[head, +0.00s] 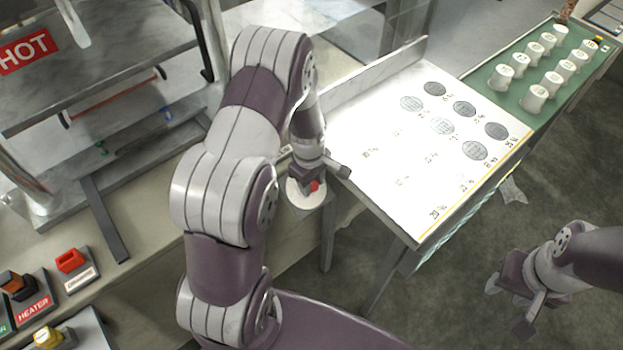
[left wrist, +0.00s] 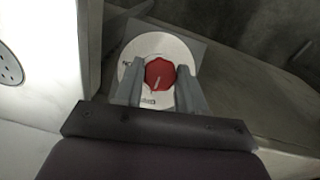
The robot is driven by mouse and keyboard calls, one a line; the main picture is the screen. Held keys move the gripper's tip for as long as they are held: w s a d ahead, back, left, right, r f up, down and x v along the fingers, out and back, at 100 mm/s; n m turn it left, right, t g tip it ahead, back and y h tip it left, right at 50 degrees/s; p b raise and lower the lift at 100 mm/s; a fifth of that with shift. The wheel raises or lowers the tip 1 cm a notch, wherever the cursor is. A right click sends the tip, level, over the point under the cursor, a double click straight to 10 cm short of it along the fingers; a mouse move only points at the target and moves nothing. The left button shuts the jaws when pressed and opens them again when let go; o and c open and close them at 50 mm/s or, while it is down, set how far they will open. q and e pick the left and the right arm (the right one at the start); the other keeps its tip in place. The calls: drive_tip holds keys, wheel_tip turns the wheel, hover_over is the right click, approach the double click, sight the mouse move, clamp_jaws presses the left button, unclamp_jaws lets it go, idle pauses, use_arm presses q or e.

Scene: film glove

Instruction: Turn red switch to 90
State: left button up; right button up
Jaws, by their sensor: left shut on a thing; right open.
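The red switch (left wrist: 160,73) is a round red knob with a pale pointer line, set on a white dial plate (left wrist: 141,50). In the left wrist view the pointer line runs almost straight up and down, tilted slightly; the dial's numbers are too small to read. In the head view the red switch (head: 314,186) shows beneath my left gripper (head: 312,183), partly hidden by it. My left gripper (left wrist: 160,88) has one finger on each side of the knob and is shut on it. My right gripper (head: 514,296) is open and empty above the floor at lower right.
A white table (head: 388,172) with grey discs stands right of the dial, with a green tray (head: 545,105) of white cups behind. A red switch labelled CHARGER or similar (head: 70,261) and a HEATER switch (head: 17,286) sit at lower left.

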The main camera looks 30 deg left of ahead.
use_arm(q)
drive_tip(key=shift+r+m+g+p, duration=0.2)
drive_tip(key=shift+m+g+p, duration=0.1)
drive_tip(key=shift+m+p, duration=0.3)
drive_tip(key=shift+w+f+m+g+y, duration=0.15)
drive_tip(key=shift+m+g+y, duration=0.2)
drive_tip(key=shift+m, duration=0.55)
drive_tip(key=shift+d+f+m+g+y, duration=0.1)
drive_tip(key=shift+m+g+y, duration=0.25)
drive_tip(key=shift+m+g, duration=0.6)
drive_tip(key=m+y, duration=0.1)
drive_tip(key=m, duration=0.3)
drive_tip(key=shift+w+d+m+g+y+b, duration=0.15)
drive_tip(key=shift+m+g+y+b, duration=0.1)
drive_tip(key=shift+g+y+b, duration=0.15)
drive_tip(key=shift+m+y, duration=0.6)
drive_tip(key=shift+m, duration=0.6)
drive_tip(key=shift+d+m+g+y+p, duration=0.1)
drive_tip(key=shift+m+g+y+p, duration=0.3)
drive_tip(key=shift+m+p, duration=0.55)
drive_tip(key=shift+m+y+p, duration=0.6)
drive_tip(key=shift+m+p, duration=0.2)
drive_tip(key=shift+m, duration=0.05)
drive_tip(key=shift+f, duration=0.1)
